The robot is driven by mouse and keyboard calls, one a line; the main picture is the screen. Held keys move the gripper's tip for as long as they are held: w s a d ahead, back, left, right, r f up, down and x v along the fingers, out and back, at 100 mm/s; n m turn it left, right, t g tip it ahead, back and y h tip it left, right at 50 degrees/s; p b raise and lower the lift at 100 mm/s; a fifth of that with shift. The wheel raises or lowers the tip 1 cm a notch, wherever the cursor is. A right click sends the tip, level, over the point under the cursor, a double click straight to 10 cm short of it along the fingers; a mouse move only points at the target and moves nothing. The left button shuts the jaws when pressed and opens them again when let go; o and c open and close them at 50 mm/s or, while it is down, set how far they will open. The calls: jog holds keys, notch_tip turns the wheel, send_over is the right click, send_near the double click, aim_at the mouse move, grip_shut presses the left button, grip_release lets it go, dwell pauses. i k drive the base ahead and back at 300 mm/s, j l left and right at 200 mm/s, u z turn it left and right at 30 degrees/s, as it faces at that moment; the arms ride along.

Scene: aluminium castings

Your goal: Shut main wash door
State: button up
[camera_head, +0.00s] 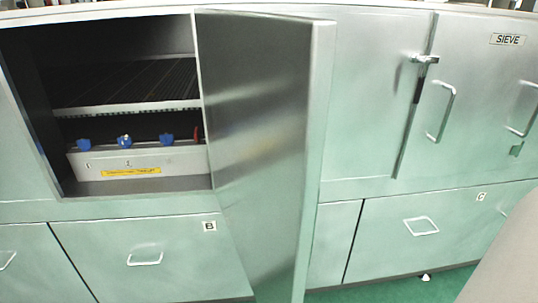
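The main wash door appears to be the large brushed-metal door panel (262,130) that stands open in the middle of the view. It juts out from the cabinet front and hides part of it behind. To its left, the dark compartment opening (48,120) is uncovered. Inside are a ribbed rack (125,85) and a grey box (140,160) with several blue knobs and a yellow label. No handle shows on the visible face of the door. My gripper is not in view, so its state is hidden.
A closed cupboard marked SIEVE (508,40) with a latch (425,59) and bar handles stands at the right. Closed drawers B (185,260) and C (400,235) lie below. Green floor (440,288) shows at bottom right. A plain grey shape fills the lower right corner.

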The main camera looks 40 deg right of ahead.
aim_at(267, 78)
jog(key=k+l, duration=0.15)
jog(key=l, duration=0.2)
jog(key=k+l, duration=0.15)
jog(key=l, duration=0.2)
jog(key=k+l, duration=0.15)
jog(key=l, duration=0.2)
jog(key=k+l, duration=0.15)
jog(key=l, duration=0.2)
jog(key=k+l+z, duration=0.15)
jog(key=k+z, duration=0.2)
jog(key=k, duration=0.1)
